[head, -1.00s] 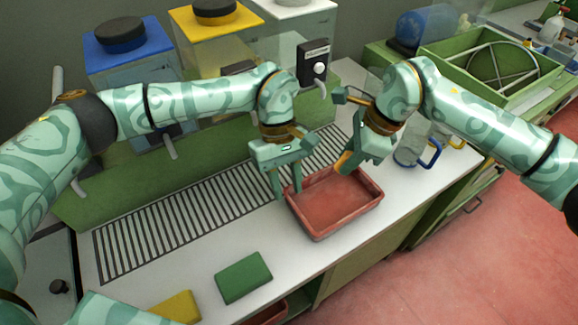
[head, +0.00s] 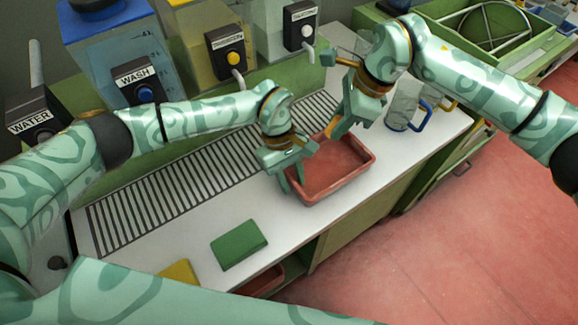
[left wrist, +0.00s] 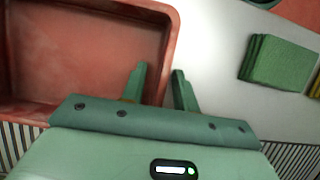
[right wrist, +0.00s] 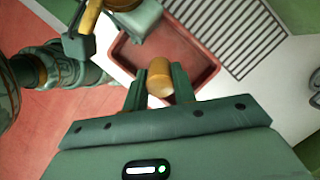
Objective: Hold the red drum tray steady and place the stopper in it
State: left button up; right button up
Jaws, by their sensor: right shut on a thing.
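The red tray (head: 368,172) sits on the white bench top near its front edge. It also shows in the left wrist view (left wrist: 166,35) and the right wrist view (right wrist: 207,80). My left gripper (head: 292,184) is at the tray's left wall. In the left wrist view its fingers (left wrist: 158,70) stand apart, one on each side of the wall, with a small gap. My right gripper (right wrist: 159,75) is shut on the cork stopper (right wrist: 159,82), a tan cylinder. It holds the stopper above the tray. The tray floor looks empty.
A green pad (head: 239,244) and a yellow pad (head: 178,272) lie on the bench to the left. A slatted drain grille (head: 175,185) runs behind. Labelled dispensers (head: 135,80) stand at the back. A clear jug with a blue handle (head: 405,108) stands right of the tray.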

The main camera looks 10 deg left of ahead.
pick_arm(q)
grip_shut()
pick_arm(e)
send_over(330, 167)
jog(key=shift+f, duration=5.4)
jog(key=o, duration=1)
